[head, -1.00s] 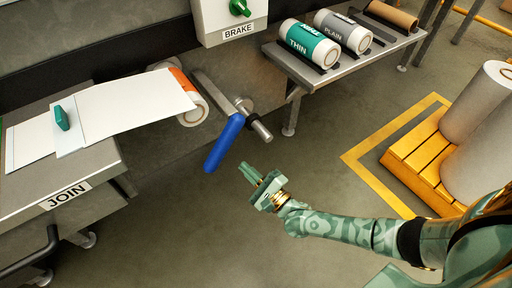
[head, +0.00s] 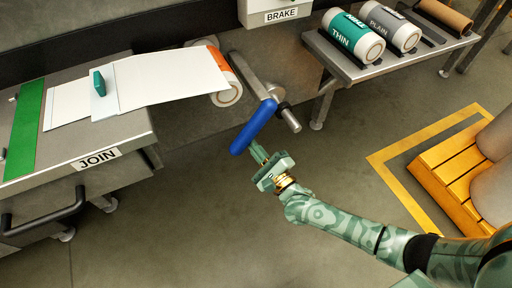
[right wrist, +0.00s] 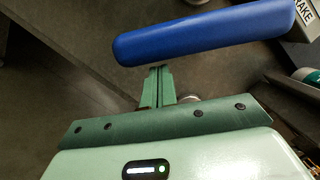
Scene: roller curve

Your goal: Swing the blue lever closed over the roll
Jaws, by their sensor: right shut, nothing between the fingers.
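The blue lever handle (head: 254,126) hangs out toward the lower left from the end of a grey metal lever arm (head: 254,74). The lever stands off to the right of the roll (head: 229,95), which has an orange band and feeds white sheet leftward. My right gripper (head: 257,151) is shut and empty, its fingertips right at the near side of the blue handle. In the right wrist view the blue handle (right wrist: 205,32) spans the top, just beyond the shut fingertips (right wrist: 158,72). I cannot tell whether they touch. My left gripper is not in view.
The JOIN table (head: 120,142) with a green strip (head: 26,125) and a green clip (head: 99,83) stands at left. A rack (head: 335,72) with rolls is at upper right. A yellow pallet (head: 450,165) is at right. The floor between is clear.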

